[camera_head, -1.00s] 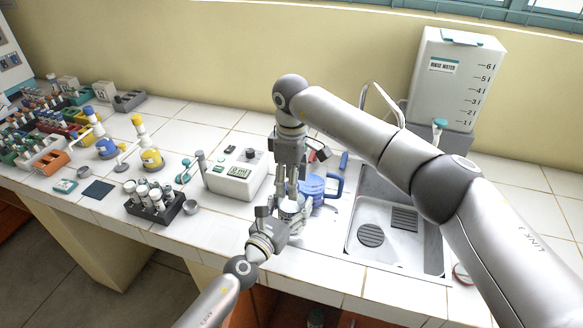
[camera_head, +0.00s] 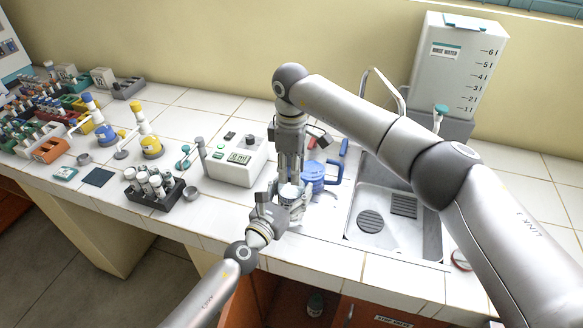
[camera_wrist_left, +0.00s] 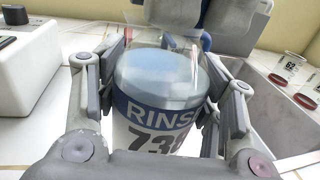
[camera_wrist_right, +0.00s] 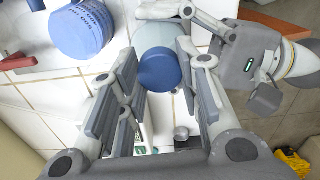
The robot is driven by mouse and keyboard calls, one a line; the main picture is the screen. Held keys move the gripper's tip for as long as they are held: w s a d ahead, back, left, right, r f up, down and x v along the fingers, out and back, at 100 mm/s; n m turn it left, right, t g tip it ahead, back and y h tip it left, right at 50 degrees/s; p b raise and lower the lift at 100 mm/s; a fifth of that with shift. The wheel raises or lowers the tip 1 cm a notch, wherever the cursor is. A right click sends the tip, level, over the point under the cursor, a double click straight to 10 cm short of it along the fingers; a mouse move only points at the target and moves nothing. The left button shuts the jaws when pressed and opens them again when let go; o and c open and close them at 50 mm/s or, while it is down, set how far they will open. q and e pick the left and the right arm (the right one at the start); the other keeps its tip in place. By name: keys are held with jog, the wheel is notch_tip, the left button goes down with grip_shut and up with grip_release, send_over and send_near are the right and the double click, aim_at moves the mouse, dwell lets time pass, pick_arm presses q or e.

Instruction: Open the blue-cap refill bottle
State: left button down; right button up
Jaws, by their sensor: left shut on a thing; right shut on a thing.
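The refill bottle (camera_wrist_left: 158,110) fills the middle of the left wrist view, with pale blue contents and a label reading "RINS". My left gripper (camera_wrist_left: 158,95) is shut around its sides and holds it upright. The blue cap (camera_wrist_right: 160,72) lies between the fingers of my right gripper (camera_wrist_right: 158,88), which comes from above and is shut on it. The pale bottle body (camera_wrist_right: 155,38) shows beyond the cap. Whether the cap is still threaded on cannot be told. In the head view, my left gripper (camera_head: 282,200) and right gripper (camera_head: 289,175) meet at the bottle (camera_head: 290,193), largely covering it.
A blue jug (camera_head: 313,177) stands close behind the bottle. The sink (camera_head: 395,225) is to the right. A white device (camera_head: 237,160) and a dark vial rack (camera_head: 155,195) are to the left. A large rinse water tank (camera_head: 452,70) stands behind the sink.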

jog(key=n, duration=0.4)
jog(key=shift+n, duration=0.4)
jog(key=n, duration=0.7)
jog(key=shift+n, duration=0.3)
jog(key=n, duration=1.2)
jog(key=shift+r, duration=0.1)
jog(key=n, duration=1.7)
jog(key=shift+n, duration=0.3)
jog(key=n, duration=1)
jog(key=shift+n, duration=0.4)
jog(key=shift+r, duration=0.15)
